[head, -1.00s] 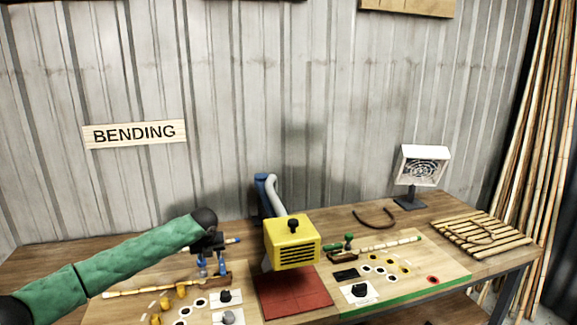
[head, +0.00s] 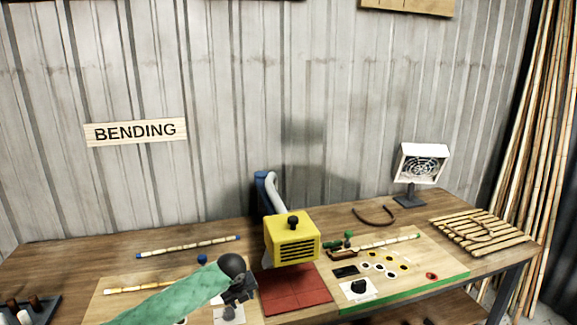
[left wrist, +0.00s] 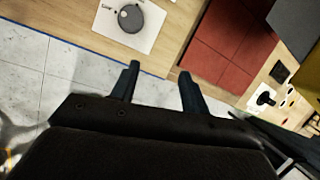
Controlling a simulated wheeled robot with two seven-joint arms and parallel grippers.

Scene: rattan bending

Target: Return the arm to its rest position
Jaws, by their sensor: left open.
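My left arm comes in low from the left in the head view, in a green sleeve. Its gripper (head: 240,298) is over the front of the bench, left of the red mat (head: 297,290), pointing down and partly hidden by its wrist. In the left wrist view the gripper's two dark fingers (left wrist: 157,85) stand apart with nothing between them. They are past the bench's front edge, with grey floor tiles (left wrist: 60,65) below. A dial on a white plate (left wrist: 130,18) is close by on the bench. My right gripper is not in view.
A yellow machine (head: 291,240) stands behind the red mat. A rattan pole with blue ends (head: 188,246) lies at the back left, and another pole (head: 140,286) lies in front of it. A white fan (head: 422,165) and a slatted rack (head: 480,233) are at the right.

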